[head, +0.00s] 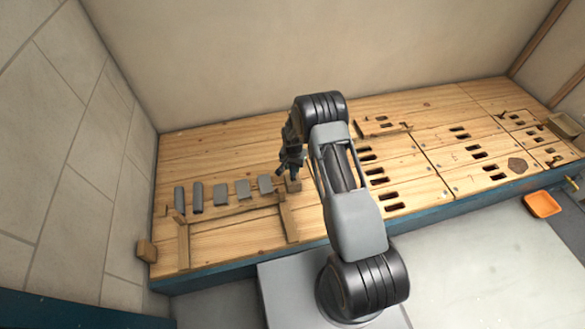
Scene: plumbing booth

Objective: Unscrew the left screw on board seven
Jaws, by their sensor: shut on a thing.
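My gripper (291,168) points down over the wooden bench, left of the middle. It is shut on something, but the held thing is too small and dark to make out. A small wooden block (293,186) is right below the fingertips; I cannot tell whether they touch it. Slotted boards (430,162) cover the right part of the bench, with dark rectangular slots and tiny dark marks. No number is readable, so I cannot tell which is board seven. Its left screw cannot be made out either. My arm hides part of the bench's middle.
Several grey pieces (221,192) lie in a row on the left of the bench (215,155). A low wooden frame (184,246) is in front of them. A raised wooden strip (381,129) lies behind my arm. An orange tray (542,204) is off the bench's right front.

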